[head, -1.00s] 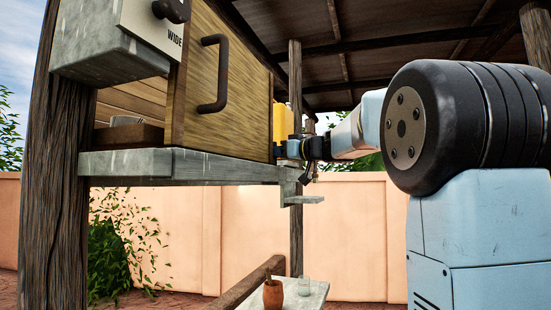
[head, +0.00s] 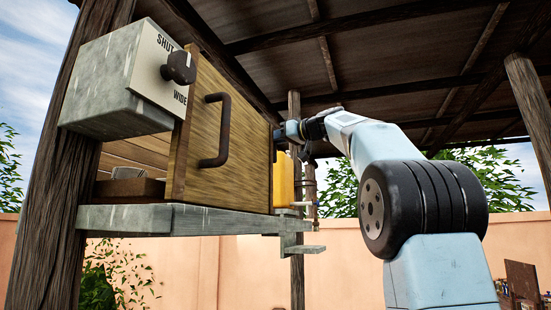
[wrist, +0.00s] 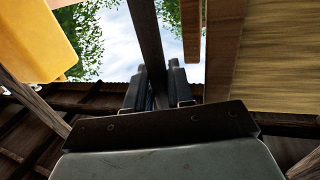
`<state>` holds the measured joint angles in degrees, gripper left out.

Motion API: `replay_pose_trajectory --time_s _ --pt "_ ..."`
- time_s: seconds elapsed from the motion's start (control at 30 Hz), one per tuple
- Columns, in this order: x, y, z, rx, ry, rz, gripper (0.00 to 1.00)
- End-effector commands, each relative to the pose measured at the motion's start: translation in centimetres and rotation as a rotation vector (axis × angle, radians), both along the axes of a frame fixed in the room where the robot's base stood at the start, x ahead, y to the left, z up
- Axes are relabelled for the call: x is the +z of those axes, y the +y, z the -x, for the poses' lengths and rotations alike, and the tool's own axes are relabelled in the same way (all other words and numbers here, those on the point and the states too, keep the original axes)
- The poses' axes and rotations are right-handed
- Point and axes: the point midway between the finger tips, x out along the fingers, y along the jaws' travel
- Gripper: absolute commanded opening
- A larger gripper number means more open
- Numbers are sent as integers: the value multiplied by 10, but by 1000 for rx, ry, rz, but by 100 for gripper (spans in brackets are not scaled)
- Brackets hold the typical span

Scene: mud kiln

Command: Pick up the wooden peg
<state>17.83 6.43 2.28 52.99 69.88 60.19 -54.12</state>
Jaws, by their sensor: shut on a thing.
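My gripper (head: 290,131) is raised beside the far edge of the kiln door, just above the yellow container. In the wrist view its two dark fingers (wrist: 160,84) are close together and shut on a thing. A dark brown wooden bar (wrist: 147,35) runs up from between the fingers. It looks like the wooden peg, but I cannot fully tell it from a post behind. In the head view the peg is too small and too hidden by the gripper to make out.
The wooden kiln door (head: 230,145) with its dark handle stands left of the gripper, above a stone ledge (head: 150,218). The yellow container (head: 284,180) is right below the gripper and also shows in the wrist view (wrist: 35,40). A roof post (head: 296,265) stands behind.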

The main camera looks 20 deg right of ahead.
Motion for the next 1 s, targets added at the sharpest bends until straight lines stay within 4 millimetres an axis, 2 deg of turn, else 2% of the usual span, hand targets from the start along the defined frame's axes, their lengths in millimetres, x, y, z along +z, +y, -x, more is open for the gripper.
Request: replay_pose_trajectory --time_s 0.1,0.4,0.6,1.0 --pt "19 0 -1 -1 -3 1 0" --pt "53 0 -2 2 -3 0 0" --pt "64 0 -2 3 -3 0 0" --pt "72 0 0 0 -1 -1 0"
